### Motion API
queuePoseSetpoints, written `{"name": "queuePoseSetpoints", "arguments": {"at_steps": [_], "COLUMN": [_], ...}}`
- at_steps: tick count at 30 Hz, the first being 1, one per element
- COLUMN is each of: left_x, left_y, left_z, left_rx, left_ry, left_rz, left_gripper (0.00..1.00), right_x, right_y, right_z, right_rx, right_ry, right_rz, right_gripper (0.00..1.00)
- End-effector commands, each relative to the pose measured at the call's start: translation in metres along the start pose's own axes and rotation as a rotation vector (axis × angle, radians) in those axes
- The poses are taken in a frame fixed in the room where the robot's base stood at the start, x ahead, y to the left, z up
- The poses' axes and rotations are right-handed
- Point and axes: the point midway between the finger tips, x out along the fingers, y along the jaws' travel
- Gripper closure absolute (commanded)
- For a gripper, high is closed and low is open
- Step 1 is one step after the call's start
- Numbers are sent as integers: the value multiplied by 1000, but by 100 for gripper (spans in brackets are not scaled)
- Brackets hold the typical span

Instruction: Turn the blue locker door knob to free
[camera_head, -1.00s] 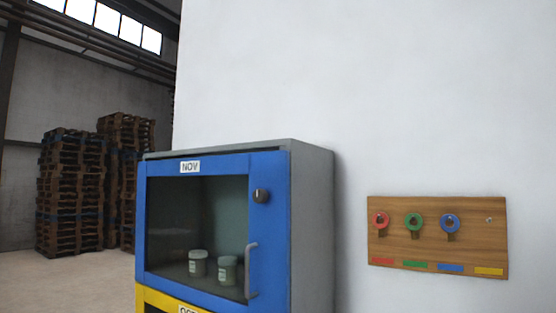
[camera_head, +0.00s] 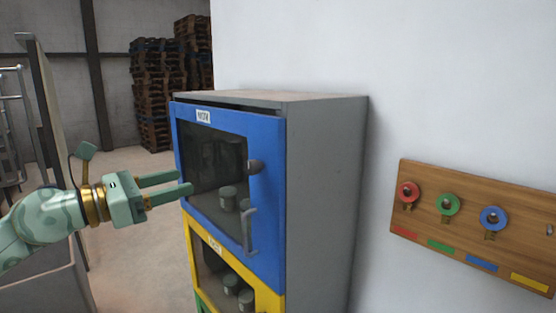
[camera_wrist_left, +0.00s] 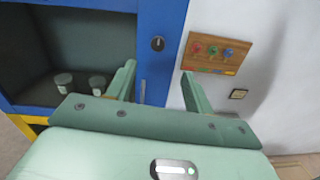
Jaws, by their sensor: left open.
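The blue locker door (camera_head: 262,200) has a dark window and a grey vertical handle (camera_head: 249,232). Its dark round knob (camera_head: 255,167) sits on the right part of the blue frame, above the handle. The knob also shows in the left wrist view (camera_wrist_left: 158,43), with a light mark on its face, beyond the gap between my fingers. My left gripper (camera_head: 188,182) is open and empty, in front of the door's left part and apart from the knob. In the left wrist view its fingers (camera_wrist_left: 160,82) are spread. My right gripper is not in view.
A yellow locker door (camera_head: 266,301) is below the blue one. Jars (camera_head: 228,198) stand behind the blue door's window. A wooden board (camera_head: 480,215) with red, green and blue ring tags hangs on the wall to the right. Pallet stacks (camera_head: 150,90) stand far back.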

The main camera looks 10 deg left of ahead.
Motion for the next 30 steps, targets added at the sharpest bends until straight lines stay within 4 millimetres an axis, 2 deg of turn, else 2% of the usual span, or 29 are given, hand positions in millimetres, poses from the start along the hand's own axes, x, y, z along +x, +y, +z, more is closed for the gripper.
{"name": "queuePoseSetpoints", "arguments": {"at_steps": [4,8,12,21,25,30], "left_x": [2,17,48,123,146,161], "left_y": [-1,-1,-1,-2,-2,-2], "left_z": [-7,-3,-1,-7,-9,-12], "left_rx": [69,74,70,69,70,70], "left_ry": [40,34,31,33,34,35], "left_rz": [-8,-8,-9,-9,-8,-8], "left_gripper": [48,48,48,48,48,48], "right_x": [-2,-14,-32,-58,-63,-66], "right_y": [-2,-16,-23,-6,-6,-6], "right_z": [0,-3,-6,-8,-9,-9], "right_rx": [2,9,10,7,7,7], "right_ry": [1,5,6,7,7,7], "right_rz": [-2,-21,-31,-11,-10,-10], "right_gripper": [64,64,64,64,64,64]}}
